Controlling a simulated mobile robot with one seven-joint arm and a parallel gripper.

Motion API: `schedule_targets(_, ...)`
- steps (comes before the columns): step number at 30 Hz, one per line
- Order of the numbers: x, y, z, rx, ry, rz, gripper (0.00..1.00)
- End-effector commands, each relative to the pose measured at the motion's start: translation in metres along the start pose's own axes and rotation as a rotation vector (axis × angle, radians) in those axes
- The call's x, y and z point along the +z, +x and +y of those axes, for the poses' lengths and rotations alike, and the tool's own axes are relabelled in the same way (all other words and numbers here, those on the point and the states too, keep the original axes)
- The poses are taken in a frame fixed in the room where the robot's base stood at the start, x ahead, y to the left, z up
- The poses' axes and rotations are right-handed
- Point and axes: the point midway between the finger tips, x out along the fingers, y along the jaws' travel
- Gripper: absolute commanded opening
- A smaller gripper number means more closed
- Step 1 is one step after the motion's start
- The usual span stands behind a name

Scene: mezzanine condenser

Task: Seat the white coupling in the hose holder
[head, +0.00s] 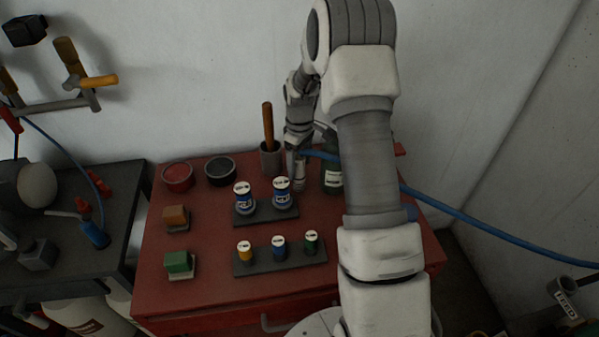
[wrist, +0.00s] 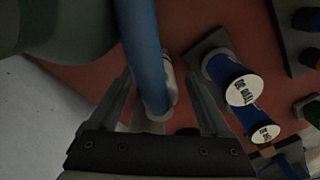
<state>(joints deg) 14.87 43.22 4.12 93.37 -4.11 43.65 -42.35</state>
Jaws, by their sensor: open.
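The white coupling (wrist: 170,78) is at the end of the blue hose (wrist: 145,40) in the wrist view, partly covered by the hose. My gripper (wrist: 160,68) is open, with one finger on each side of the hose and coupling; I cannot tell whether they touch. In the head view my gripper (head: 299,178) is low over the back of the red cabinet top, and the blue hose (head: 480,228) runs from it to the right edge. A grey tubular fitting with a lettered label (head: 565,291) at the lower right may be the hose holder; I cannot be sure.
A dark green bottle (head: 332,180) stands close to my gripper. A grey cup (head: 271,160) with a wooden handle is just left of it. Blue labelled canisters (head: 244,198) stand on a dark tray in front. Small bottles, blocks and round dishes occupy more of the red top (head: 215,240).

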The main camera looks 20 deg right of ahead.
Motion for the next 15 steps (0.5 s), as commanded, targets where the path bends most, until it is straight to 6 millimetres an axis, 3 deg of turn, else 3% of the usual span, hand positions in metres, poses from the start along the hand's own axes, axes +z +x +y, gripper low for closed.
schedule_targets(4, 0.000, 0.015, 0.000, 0.000, -0.001, 0.000, 0.82)
schedule_targets(11, -0.001, 0.017, 0.000, 0.001, -0.001, 0.001, 0.82)
schedule_targets(12, -0.001, 0.017, 0.000, 0.001, -0.001, 0.001, 0.80)
schedule_targets(15, -0.001, 0.017, 0.000, 0.001, -0.001, 0.001, 0.62)
